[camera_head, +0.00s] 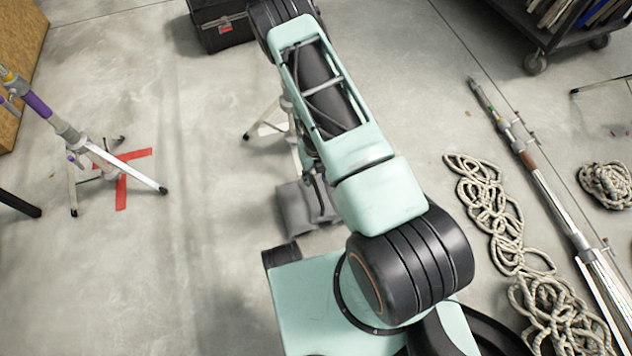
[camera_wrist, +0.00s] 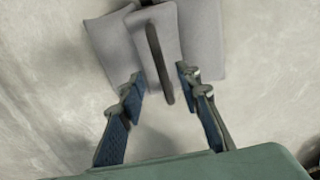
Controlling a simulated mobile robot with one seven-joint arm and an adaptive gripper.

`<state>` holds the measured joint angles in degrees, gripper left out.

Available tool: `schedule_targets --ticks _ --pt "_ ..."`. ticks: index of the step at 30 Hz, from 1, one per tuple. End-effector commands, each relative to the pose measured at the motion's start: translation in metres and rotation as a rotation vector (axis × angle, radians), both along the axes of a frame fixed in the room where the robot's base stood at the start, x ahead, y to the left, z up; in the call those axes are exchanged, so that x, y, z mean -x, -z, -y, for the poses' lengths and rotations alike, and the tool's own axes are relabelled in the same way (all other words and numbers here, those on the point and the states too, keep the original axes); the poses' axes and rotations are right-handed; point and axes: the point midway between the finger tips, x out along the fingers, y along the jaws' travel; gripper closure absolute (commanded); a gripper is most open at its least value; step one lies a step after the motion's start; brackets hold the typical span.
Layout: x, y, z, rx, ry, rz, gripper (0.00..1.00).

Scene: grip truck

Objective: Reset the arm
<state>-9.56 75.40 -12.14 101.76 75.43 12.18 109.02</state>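My gripper (camera_wrist: 159,77) shows in the wrist view with its two blue-padded fingers spread apart. A grey sandbag (camera_wrist: 204,38) with folded or side-by-side sections lies on the floor beyond the fingertips. Its dark strap (camera_wrist: 158,62) runs between the fingertips, with gaps to both fingers, so nothing is clamped. In the head view my pale green arm stretches up from the bottom and hides most of my gripper. The grey sandbag (camera_head: 293,211) shows partly beside the arm there.
A tripod stand (camera_head: 92,152) stands over a red tape cross at left. A black case (camera_head: 218,25) is at the top. Coiled rope (camera_head: 492,208), a long pole stand (camera_head: 545,185) and a dark wheeled cart (camera_head: 545,38) are at right. Floor at left centre is clear.

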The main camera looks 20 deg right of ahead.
Motion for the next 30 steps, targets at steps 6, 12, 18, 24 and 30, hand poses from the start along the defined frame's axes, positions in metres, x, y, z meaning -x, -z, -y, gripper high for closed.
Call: schedule_targets --ticks 6,12,18,24,30 --pt "-0.002 -0.044 -0.001 0.0 -0.001 0.004 0.69" --pt "-0.001 -0.071 0.0 0.0 -0.001 0.003 0.69" --pt "-0.001 -0.081 0.0 0.0 0.0 0.002 0.69" --pt "-0.001 -0.081 0.0 0.0 0.0 0.003 0.69" --pt "-0.044 -0.122 0.0 -0.004 -0.133 0.077 0.69"
